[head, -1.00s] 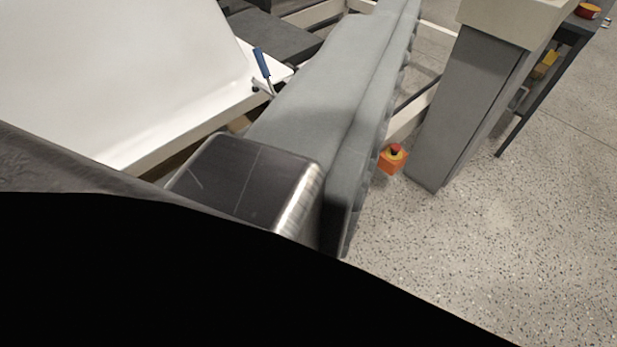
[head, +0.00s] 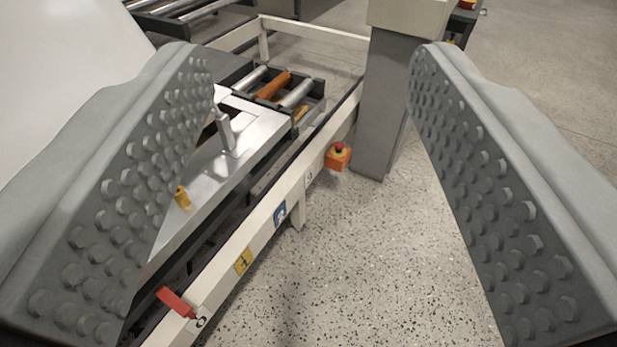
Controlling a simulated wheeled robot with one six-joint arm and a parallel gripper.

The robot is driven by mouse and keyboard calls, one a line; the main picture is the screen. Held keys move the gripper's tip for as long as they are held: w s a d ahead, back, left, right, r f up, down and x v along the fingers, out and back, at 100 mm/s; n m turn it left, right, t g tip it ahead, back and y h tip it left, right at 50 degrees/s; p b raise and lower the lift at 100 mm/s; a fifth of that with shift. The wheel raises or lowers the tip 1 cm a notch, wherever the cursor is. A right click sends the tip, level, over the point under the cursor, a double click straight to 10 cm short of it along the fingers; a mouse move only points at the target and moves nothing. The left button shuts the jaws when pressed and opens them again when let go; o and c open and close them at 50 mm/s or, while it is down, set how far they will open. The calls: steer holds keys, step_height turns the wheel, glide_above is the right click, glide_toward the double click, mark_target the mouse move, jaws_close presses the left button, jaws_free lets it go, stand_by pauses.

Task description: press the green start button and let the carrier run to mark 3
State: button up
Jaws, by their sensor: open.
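My gripper (head: 309,62) is open and empty, its two studded grey jaws far apart at the left and right of the view. Between them a flat metal carrier plate (head: 225,168) with an upright grey handle and a small yellow peg (head: 182,197) lies on a cream rail (head: 262,236). Along the rail's side are a yellow plate (head: 243,261), a blue plate (head: 280,213) and a pale plate (head: 309,180); I cannot read their marks. No green button shows. A grey post (head: 383,110) with a cream top (head: 408,16) stands beyond the rail.
A white tub shell (head: 70,55) is at the left, partly behind the left jaw. A red lever (head: 177,302) sticks out from the near rail. Rollers (head: 271,87) lie at the rail's far end. Speckled floor is clear at right.

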jaws_close()
stand_by(1.8)
